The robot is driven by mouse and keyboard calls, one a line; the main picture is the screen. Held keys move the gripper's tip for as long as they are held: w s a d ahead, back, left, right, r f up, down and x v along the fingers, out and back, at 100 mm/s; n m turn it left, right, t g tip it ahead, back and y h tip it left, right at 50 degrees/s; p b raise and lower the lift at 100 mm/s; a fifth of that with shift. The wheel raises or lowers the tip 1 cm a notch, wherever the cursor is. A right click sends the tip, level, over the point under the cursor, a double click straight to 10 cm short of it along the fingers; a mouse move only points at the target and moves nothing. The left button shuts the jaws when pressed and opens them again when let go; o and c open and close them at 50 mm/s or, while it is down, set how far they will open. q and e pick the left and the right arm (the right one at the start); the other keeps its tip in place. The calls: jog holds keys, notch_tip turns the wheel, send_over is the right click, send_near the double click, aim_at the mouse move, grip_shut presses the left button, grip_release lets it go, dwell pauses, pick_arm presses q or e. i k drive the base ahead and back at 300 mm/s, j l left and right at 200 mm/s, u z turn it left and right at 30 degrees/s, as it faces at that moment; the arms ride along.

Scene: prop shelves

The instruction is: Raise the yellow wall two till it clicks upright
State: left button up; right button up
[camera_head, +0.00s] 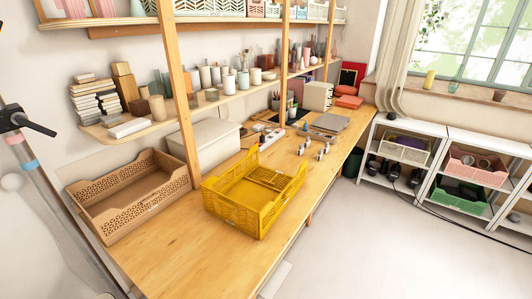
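A slatted yellow panel (269,179) at the far end lies low and appears folded inward over the crate floor. I cannot tell from markings which wall is wall two. The crate holds no other object that I can see. Neither of my grippers is in view.
A tan crate (103,224) stands at the table's left, near a pale storage box (205,144). Wooden posts (174,85) rise from the table to the shelves above. Small metal items (304,145) lie beyond the yellow crate. The table's front left is clear.

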aim_at(264, 181)
jog(key=i+l, duration=0.2)
jog(key=l, duration=0.15)
jog(key=i+l, duration=0.15)
jog(key=l, duration=0.2)
jog(key=i+l, duration=0.2)
jog(key=l, duration=0.15)
jog(key=i+l, duration=0.15)
jog(key=l, duration=0.2)
jog(key=i+l, duration=0.2)
jog(key=l, duration=0.15)
jog(key=u, duration=1.6)
